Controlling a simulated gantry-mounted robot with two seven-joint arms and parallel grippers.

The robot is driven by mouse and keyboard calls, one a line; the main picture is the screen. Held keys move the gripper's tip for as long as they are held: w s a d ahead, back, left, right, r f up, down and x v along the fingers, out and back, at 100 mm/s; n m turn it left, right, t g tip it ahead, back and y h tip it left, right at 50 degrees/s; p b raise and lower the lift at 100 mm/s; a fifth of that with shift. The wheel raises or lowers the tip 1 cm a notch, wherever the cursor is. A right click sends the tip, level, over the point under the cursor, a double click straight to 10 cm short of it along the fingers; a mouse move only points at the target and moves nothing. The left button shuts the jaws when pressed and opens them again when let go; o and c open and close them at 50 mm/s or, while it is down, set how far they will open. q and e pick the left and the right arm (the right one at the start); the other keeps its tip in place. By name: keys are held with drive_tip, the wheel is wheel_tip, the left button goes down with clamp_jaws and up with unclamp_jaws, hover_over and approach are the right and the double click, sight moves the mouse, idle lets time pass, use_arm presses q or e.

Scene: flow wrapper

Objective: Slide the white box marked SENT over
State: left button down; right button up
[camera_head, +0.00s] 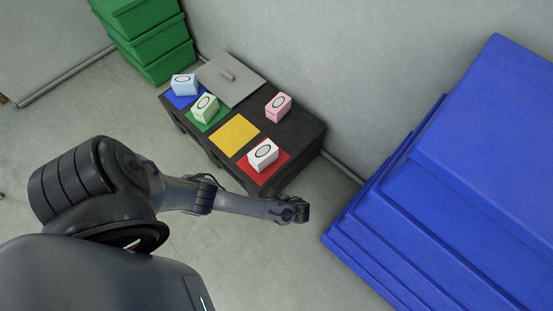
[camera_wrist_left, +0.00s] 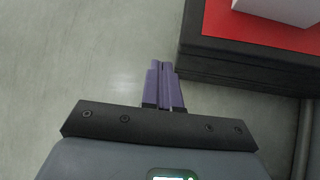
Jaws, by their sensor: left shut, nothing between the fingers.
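A white box (camera_head: 263,155) with a dark oval outline on top sits on a red square (camera_head: 265,178) at the near right end of a low black table (camera_head: 312,140). No word on it is legible. In the left wrist view, the white box (camera_wrist_left: 285,8) is cut off by the top right edge, on the red square (camera_wrist_left: 225,22). My left gripper (camera_head: 302,210) is beyond the table's near end, apart from the box. Its purple fingers (camera_wrist_left: 162,66) are shut and empty, pointing at the table's side. My right gripper is out of view.
A pink box (camera_head: 278,106), a green box (camera_head: 205,107) and a blue box (camera_head: 184,84) stand on the table. The yellow square (camera_head: 235,136) is bare. A grey lid (camera_head: 230,78) lies at the back. Blue bins (camera_head: 440,190) stand right, green crates (camera_head: 150,40) upper left.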

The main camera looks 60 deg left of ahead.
use_arm(q)
drive_tip(key=w+a+r+t+p, duration=0.2)
drive_tip(key=w+a+r+p, duration=0.2)
drive_tip(key=w+r, duration=0.85)
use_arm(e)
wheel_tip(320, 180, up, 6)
use_arm(q)
drive_tip(key=b, duration=0.5)
approach(266, 160)
wheel_tip(266, 160, down, 5)
drive_tip(key=a, duration=0.1)
drive_tip(key=a+b, duration=0.1)
drive_tip(key=s+a, duration=0.1)
drive_tip(key=shift+a+r+n+y, duration=0.25)
drive_tip(key=shift+n+y, duration=0.05)
drive_tip(key=shift+y, duration=0.1)
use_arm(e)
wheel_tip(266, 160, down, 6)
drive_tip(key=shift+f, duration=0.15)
use_arm(q)
drive_tip(key=shift+d, duration=0.1)
